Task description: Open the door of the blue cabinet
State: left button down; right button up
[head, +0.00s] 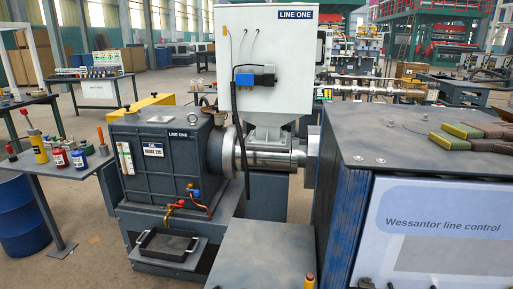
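The blue cabinet (345,205) stands at the right, with a worn blue side and a dark grey top. Its front carries a pale panel labelled "Wessantor line control" (440,226) with a grey rectangle below the label. The panel runs out of the picture at the right and bottom. No gap shows along its visible left edge, but I cannot tell whether this panel is the door, and I see no clear handle. Neither of my grippers is in view.
Green and brown items (455,138) lie on the cabinet top. Left of the cabinet stands the "LINE ONE" extruder (165,160) with a white hopper box (268,60). A low grey surface (262,255) lies between them. A side table (55,165) holds bottles, with a blue drum (25,225) below.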

aim_at(421, 232)
jog(key=k+l+z, duration=0.1)
jog(key=z, duration=0.8)
jog(key=i+z, duration=0.15)
jog(key=z, duration=0.15)
jog(key=i+l+z, duration=0.1)
jog(key=z, duration=0.15)
jog(key=l+u, duration=0.15)
jog(key=u, duration=0.25)
jog(key=l+u, duration=0.2)
jog(key=u, duration=0.25)
jog(key=l+u, duration=0.15)
jog(key=u, duration=0.25)
jog(key=j+u, duration=0.2)
